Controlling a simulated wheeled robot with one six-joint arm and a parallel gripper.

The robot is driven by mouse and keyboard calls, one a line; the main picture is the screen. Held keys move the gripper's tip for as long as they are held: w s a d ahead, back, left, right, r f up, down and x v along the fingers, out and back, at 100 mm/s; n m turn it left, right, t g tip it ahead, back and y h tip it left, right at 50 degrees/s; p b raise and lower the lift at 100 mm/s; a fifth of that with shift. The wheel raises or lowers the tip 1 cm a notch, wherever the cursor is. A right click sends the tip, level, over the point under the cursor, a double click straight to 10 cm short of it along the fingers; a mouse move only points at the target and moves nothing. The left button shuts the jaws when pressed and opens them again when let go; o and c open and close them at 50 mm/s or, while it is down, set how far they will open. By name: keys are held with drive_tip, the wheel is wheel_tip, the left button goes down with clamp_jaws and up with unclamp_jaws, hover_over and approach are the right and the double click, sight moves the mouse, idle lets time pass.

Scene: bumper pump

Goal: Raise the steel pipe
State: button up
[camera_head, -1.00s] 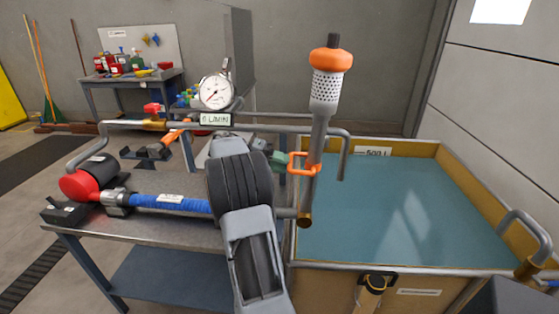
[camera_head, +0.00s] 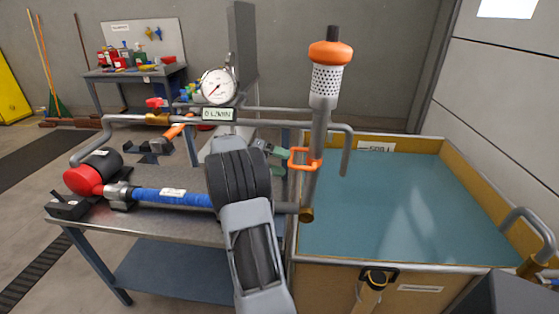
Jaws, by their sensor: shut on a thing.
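The steel pipe (camera_head: 318,135) stands nearly upright with a slight lean, its perforated strainer (camera_head: 326,82) and orange collar at the top. Its lower end meets a brass-coloured joint (camera_head: 306,214) at the tank's left edge. An orange handle (camera_head: 300,158) sticks out from the pipe's left side. My gripper (camera_head: 283,157) is at this handle and appears shut on it; my own wrist and arm hide most of the gripper, so the exact hold is hard to see.
A tank of blue-green water (camera_head: 400,210) with a tan rim lies to the right. A metal bench (camera_head: 180,228) carries a blue hose (camera_head: 172,198), a red-ended pump (camera_head: 85,180), a gauge (camera_head: 218,86) and a long horizontal pipe. A hooked pipe end (camera_head: 346,155) hangs close right of the steel pipe.

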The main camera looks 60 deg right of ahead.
drive_tip(key=shift+f, duration=0.4)
drive_tip(key=p+v, duration=1.2)
drive_tip(key=v, duration=0.2)
drive_tip(key=shift+r, duration=0.35)
drive_tip(key=shift+s, duration=0.1)
idle(0.3)
